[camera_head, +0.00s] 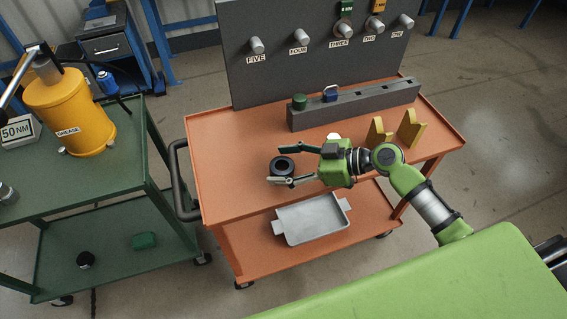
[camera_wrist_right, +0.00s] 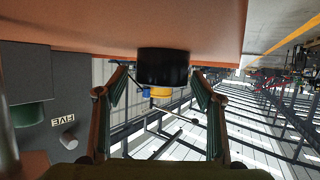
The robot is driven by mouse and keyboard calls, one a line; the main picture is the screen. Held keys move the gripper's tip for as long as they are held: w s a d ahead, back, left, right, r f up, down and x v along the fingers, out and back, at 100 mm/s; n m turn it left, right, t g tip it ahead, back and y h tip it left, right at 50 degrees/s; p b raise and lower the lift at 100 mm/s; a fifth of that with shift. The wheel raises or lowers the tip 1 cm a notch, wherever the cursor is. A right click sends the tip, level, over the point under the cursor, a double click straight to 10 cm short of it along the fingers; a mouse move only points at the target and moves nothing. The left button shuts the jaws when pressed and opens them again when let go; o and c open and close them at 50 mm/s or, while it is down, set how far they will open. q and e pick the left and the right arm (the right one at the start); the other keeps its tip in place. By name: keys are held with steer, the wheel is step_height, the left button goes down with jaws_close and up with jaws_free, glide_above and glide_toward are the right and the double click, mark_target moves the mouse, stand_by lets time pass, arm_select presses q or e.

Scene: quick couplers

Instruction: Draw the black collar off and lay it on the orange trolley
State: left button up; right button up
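The black collar (camera_head: 282,166) is a short dark ring on the left part of the orange trolley (camera_head: 225,130). My right gripper (camera_head: 275,164) is open, its two fingers on either side of the collar. In the right wrist view, upside down, the collar (camera_wrist_right: 163,67) rests against the orange top (camera_wrist_right: 90,25) between the spread fingertips (camera_wrist_right: 160,75). A gap shows on the left side; on the right, finger and collar look very close and I cannot tell whether they touch. My left gripper is not in view.
A grey panel (camera_head: 300,75) with numbered stubs stands behind the trolley. A grey rail (camera_head: 360,103) holds a green piece (camera_head: 299,102) and a blue piece (camera_head: 330,94). Yellow brackets (camera_head: 410,130) stand at right. A green cart (camera_head: 130,115) with a grease drum (camera_head: 75,110) is at left.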

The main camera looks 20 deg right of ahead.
step_height(320, 180, up, 10)
stand_by(0.6)
